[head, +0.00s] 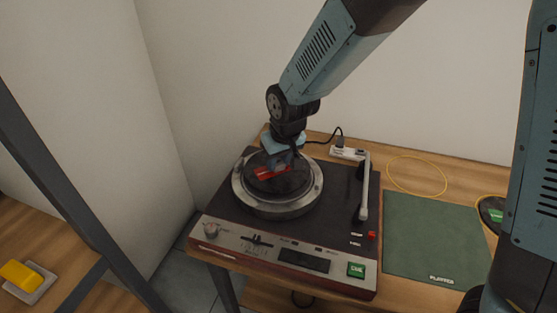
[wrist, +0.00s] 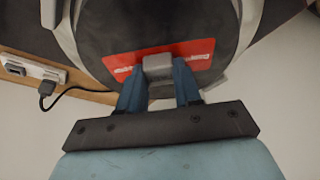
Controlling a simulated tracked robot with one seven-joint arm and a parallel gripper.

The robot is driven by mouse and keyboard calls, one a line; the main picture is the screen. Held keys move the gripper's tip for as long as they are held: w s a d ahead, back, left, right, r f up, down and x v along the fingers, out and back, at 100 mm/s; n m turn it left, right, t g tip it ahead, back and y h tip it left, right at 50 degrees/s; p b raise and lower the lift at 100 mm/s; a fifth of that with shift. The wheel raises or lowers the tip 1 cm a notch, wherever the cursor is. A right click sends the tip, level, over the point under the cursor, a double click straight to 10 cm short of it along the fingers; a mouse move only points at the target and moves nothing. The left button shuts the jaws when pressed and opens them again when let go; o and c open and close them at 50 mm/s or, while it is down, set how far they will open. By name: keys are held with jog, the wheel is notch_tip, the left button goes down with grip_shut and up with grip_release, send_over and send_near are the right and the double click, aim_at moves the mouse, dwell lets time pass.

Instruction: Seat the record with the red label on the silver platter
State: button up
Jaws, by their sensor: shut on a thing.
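The record with the red label (head: 272,172) is dark and round and lies over the silver platter (head: 312,196) of the turntable. It also shows in the wrist view as a dark disc with a red label (wrist: 190,56). The platter's silver rim shows around it. My gripper (head: 283,160) is above the record, and its blue fingers (wrist: 160,84) are shut on a grey block at the label. I cannot tell whether the record rests fully on the platter or hangs just above it. The spindle is hidden.
The tonearm (head: 364,190) is at the platter's right. A green mat (head: 435,235) lies right of the turntable, with a yellow ring (head: 417,158) behind it. A disc with a green label (head: 493,214) is at the far right. A power strip (head: 348,153) lies behind. Walls stand close behind and left.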

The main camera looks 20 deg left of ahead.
jog(key=shift+f, duration=1)
dwell(1.9)
jog(key=o, duration=1.2)
jog(key=shift+c, duration=0.2)
jog(key=w+a+v, duration=0.1)
jog(key=v, duration=1.8)
jog(key=shift+r, duration=0.45)
jog(key=shift+w, duration=0.1)
